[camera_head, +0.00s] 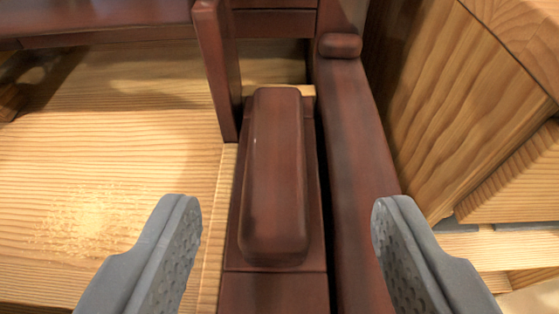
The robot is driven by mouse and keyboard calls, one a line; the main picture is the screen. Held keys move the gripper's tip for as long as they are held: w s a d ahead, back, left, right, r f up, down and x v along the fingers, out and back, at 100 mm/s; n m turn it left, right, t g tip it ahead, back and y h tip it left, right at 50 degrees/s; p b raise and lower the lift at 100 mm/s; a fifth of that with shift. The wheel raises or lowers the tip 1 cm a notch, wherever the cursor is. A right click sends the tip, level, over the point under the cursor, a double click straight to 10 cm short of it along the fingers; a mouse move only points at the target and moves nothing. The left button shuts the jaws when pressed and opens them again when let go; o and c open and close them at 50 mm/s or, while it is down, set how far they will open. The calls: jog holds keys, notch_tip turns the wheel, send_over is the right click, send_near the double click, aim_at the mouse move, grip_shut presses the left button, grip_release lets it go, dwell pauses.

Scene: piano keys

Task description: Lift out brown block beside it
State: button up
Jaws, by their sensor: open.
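A reddish-brown block (275,170) with rounded edges lies lengthwise in the middle of the view, on a flat brown base (273,292). My gripper (287,222) is open, with one grey finger on each side of the block's near end in the picture. Both fingers appear apart from the block, and nothing is between them in their grasp. I cannot tell how high the fingertips are above the block.
A long brown rail (353,150) runs close along the block's right side. A brown upright post (218,70) stands at its far left. Light wood (110,190) lies open on the left. A wooden box-like piece (470,100) stands at the right.

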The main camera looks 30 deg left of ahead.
aim_at(278, 157)
jog(key=shift+b+x, duration=0.85)
jog(key=shift+x, duration=1.5)
jog(key=shift+w+a+f, duration=0.15)
jog(key=shift+a+f, duration=0.1)
grip_shut()
